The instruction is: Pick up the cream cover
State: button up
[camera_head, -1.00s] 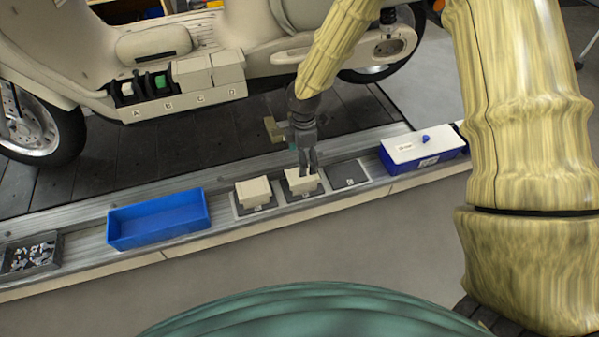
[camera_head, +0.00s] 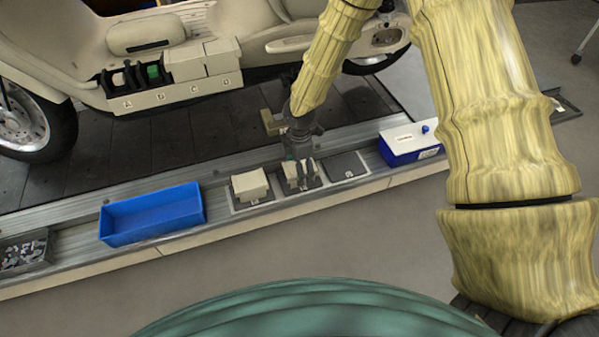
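Two cream covers sit on dark square pads on the conveyor. The left cream cover (camera_head: 250,185) stands clear of my gripper. The right cream cover (camera_head: 292,183) is partly hidden by my gripper (camera_head: 300,173). My gripper points down, with its fingers low at this cover and overlapping it in the view. I cannot tell whether the fingers touch it or are closed on it. The cream scooter side has a labelled row. The two left places show dark fittings, one with a green part (camera_head: 153,72). The two right places carry cream covers (camera_head: 203,62).
An empty dark pad (camera_head: 346,166) lies right of my gripper. A blue box with a white lid (camera_head: 408,135) stands farther right. An open blue bin (camera_head: 152,216) and a tray of small parts (camera_head: 24,255) are on the left of the conveyor.

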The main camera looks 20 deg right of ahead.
jog(key=shift+f, duration=0.7)
jog(key=c, duration=1.2)
jog(key=shift+r, duration=0.1)
